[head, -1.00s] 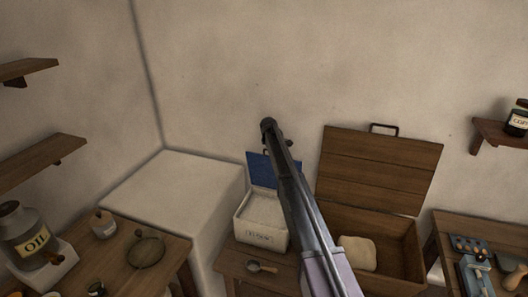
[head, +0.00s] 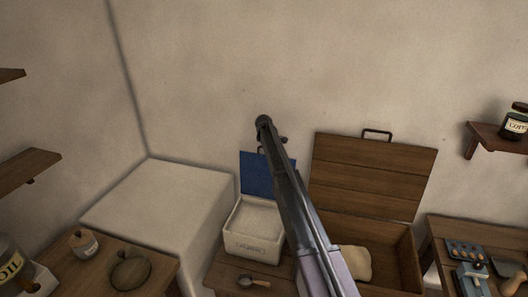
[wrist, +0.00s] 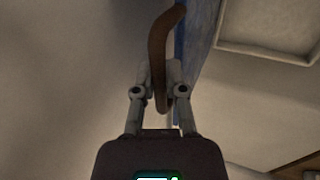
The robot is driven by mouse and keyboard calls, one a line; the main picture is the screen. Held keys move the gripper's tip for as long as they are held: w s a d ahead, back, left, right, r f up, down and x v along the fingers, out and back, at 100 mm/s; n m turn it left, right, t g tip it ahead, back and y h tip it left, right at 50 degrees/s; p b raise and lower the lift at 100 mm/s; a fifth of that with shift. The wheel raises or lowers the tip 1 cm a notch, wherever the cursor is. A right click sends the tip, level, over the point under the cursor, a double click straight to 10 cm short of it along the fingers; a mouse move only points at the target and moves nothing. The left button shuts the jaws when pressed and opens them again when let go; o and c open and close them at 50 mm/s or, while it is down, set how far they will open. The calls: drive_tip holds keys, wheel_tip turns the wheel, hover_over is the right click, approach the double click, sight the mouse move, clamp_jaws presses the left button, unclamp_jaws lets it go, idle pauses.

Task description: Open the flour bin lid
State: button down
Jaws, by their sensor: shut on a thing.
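In the head view my arm crosses in front of the lid's right side and hides most of the gripper.
A scoop (head: 252,281) lies in front of the bin. An open wooden chest (head: 402,262) with a sack (head: 354,263) stands to the right. A white block (head: 165,200) and a table with a jar (head: 84,242) are at left.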

drive_tip(key=shift+w+d, duration=0.2)
drive_tip(key=shift+w, duration=0.1)
drive_tip(key=c, duration=0.7)
unclamp_jaws()
drive_tip(key=shift+r, duration=0.1)
drive_tip(key=shift+a, duration=0.1)
